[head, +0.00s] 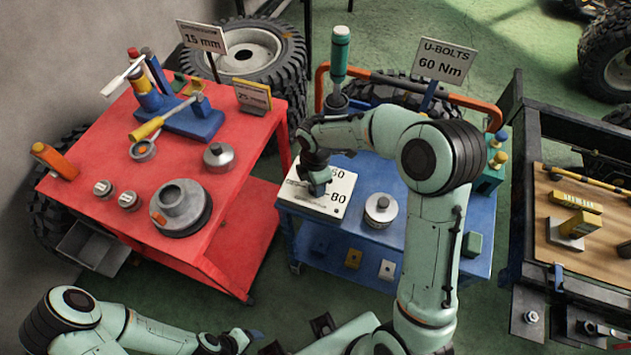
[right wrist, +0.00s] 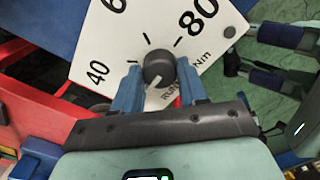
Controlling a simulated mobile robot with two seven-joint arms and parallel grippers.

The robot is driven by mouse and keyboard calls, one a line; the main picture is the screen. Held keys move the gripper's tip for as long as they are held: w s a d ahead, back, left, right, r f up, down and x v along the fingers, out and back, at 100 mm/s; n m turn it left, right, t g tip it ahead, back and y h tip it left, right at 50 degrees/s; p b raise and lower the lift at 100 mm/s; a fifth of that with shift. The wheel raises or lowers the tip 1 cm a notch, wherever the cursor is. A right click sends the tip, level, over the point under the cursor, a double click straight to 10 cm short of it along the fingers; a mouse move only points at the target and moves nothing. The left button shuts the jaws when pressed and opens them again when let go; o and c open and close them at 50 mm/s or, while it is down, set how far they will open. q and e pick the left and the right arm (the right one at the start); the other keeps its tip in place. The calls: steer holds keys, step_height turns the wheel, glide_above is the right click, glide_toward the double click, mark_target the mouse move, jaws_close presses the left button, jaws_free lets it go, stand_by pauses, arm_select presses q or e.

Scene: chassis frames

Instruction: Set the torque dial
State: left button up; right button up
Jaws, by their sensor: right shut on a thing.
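The torque dial is a dark round knob (right wrist: 159,66) on a white plate (head: 340,204) at the front left corner of the blue cart. In the right wrist view the plate shows 40, 80, part of another number, and Nm. A pale pointer line on the knob faces the lower left in that view, away from the numbers. My right gripper (head: 318,187) is over the plate, its blue fingers shut on the knob from both sides; it hides the knob in the head view. A sign (head: 440,62) reads U-BOLTS 60 Nm. My left gripper (head: 238,341) is low at the bottom, its jaws unclear.
The blue cart (head: 302,210) also bears a silver round part (head: 380,211) right of the plate and a green-handled tool (head: 339,55) behind. A red cart (head: 250,145) with several tools stands left. A dark-framed bench (head: 550,295) stands right. A floor gap separates the carts.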

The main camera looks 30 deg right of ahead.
steer(key=o, duration=1.1)
steer(key=shift+c, duration=0.2)
steer(key=shift+r, duration=0.15)
arm_select(q)
steer(key=shift+w+r+p, duration=0.55)
steer(key=shift+r+p, duration=0.1)
steer(key=shift+r, duration=0.15)
arm_select(e)
step_height(320, 180, up, 13)
arm_select(q)
steer(key=shift+s, duration=0.1)
